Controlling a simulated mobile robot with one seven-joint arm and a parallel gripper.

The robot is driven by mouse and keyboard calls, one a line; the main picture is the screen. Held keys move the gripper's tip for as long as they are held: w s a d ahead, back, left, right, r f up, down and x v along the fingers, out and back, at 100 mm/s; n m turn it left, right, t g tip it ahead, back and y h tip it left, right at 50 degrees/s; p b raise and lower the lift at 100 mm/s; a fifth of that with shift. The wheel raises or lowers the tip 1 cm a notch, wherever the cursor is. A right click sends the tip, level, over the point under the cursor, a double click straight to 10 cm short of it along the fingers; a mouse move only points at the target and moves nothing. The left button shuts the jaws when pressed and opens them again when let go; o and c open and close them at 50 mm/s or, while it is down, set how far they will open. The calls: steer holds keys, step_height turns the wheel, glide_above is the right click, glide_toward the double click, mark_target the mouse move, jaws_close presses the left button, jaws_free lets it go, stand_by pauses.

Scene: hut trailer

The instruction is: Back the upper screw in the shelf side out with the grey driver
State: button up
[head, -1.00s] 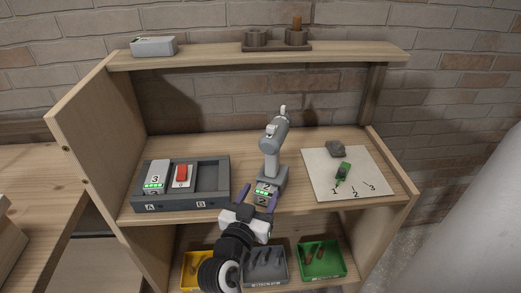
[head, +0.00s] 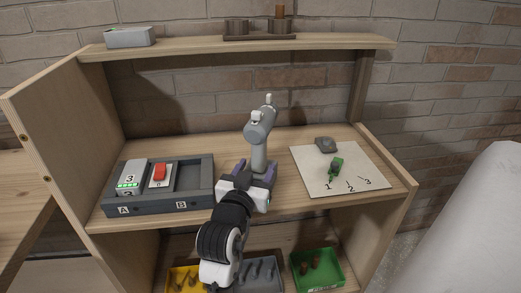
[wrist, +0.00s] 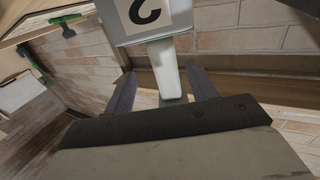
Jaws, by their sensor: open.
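The grey driver (head: 261,135) stands upright on the middle shelf. In the wrist view its handle (wrist: 168,72) shows, with the block marked 2 (wrist: 150,15) at its foot. My gripper (head: 256,167) is open at the driver, a purple finger on each side of the lower handle. I cannot tell whether either finger touches it. My gripper hides most of the driver's foot in the head view. The left shelf side (head: 60,130) has two small dark spots near its front edge, seemingly the upper screw (head: 22,136) and lower screw (head: 46,179).
A dark tray (head: 195,200) marked A and B holds a grey block and a red-topped one on the left. A white sheet (head: 305,160) numbered 1 to 3 carries a small green tool and a grey lump. Yellow, grey and green bins (head: 335,282) sit below.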

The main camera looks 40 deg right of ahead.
mark_target(257, 159)
steer(key=x, duration=0.2)
steer(key=p+x, duration=0.2)
steer(key=x, duration=0.1)
steer(key=shift+w+d+r, duration=0.15)
steer(key=shift+w+r, duration=0.25)
steer(key=shift+w, duration=0.05)
steer(key=shift+w+d+f, duration=0.1)
steer(key=shift+w+d, duration=0.15)
steer(key=shift+d, duration=0.1)
jaws_close()
